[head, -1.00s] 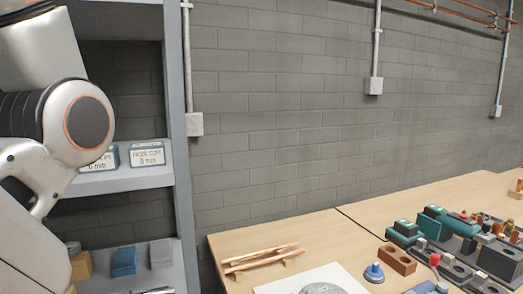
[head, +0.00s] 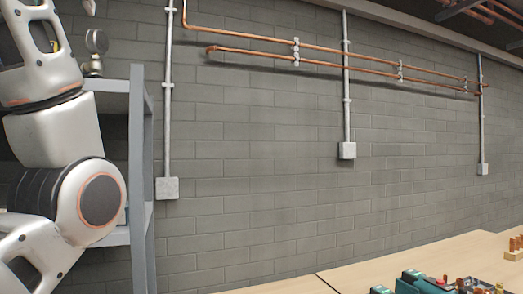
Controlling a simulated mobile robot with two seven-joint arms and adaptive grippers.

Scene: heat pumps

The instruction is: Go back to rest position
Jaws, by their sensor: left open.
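My left arm fills the left side of the head view, its links rising from the bottom left corner to the top edge, in front of a grey shelf unit (head: 138,150). My left gripper is open, but its fingers are hard to make out near the top left edge. I see nothing held. My right arm and gripper are not in view.
A wooden workbench (head: 395,264) with teal tools (head: 418,283) lies at the lower right. Copper pipes (head: 250,52) and conduits run along the block wall. The middle is clear.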

